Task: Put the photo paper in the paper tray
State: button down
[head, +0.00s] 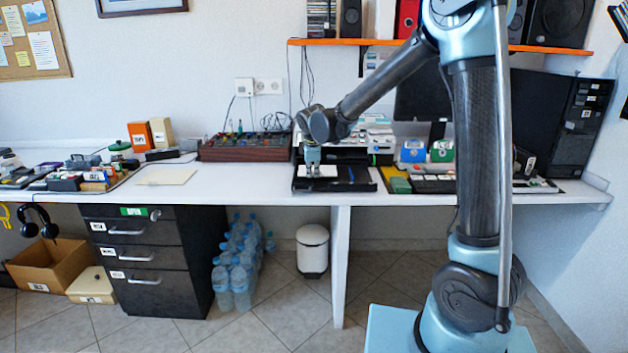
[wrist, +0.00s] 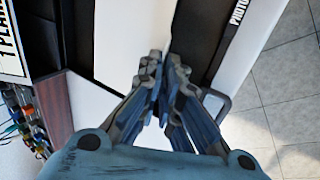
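The paper tray (head: 362,187) is a flat black tray on the desk. In the wrist view, its black bed (wrist: 203,30) carries a strip with a label that begins "PHOTO". A white sheet, seemingly the photo paper (wrist: 130,38), lies over the black bed; only a small white patch (head: 328,171) shows in the head view. My gripper (head: 313,172) points down over the tray's left part. In the wrist view, the fingertips of my gripper (wrist: 165,62) are close together at the sheet's lower right part and hide its corner. I cannot tell whether they pinch it.
A dark red box of cables (head: 245,148) stands left of the tray. A cream sheet or folder (head: 166,177) lies farther left on the white desk. A label reading "1 PLAIN" (wrist: 8,40) shows at the left in the wrist view.

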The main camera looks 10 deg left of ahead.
notch_tip(320, 180, down, 3)
jog(key=shift+r, duration=0.1)
jog(key=c, duration=2.1)
grip_release()
jog(key=shift+s, duration=0.1)
jog(key=v, duration=1.2)
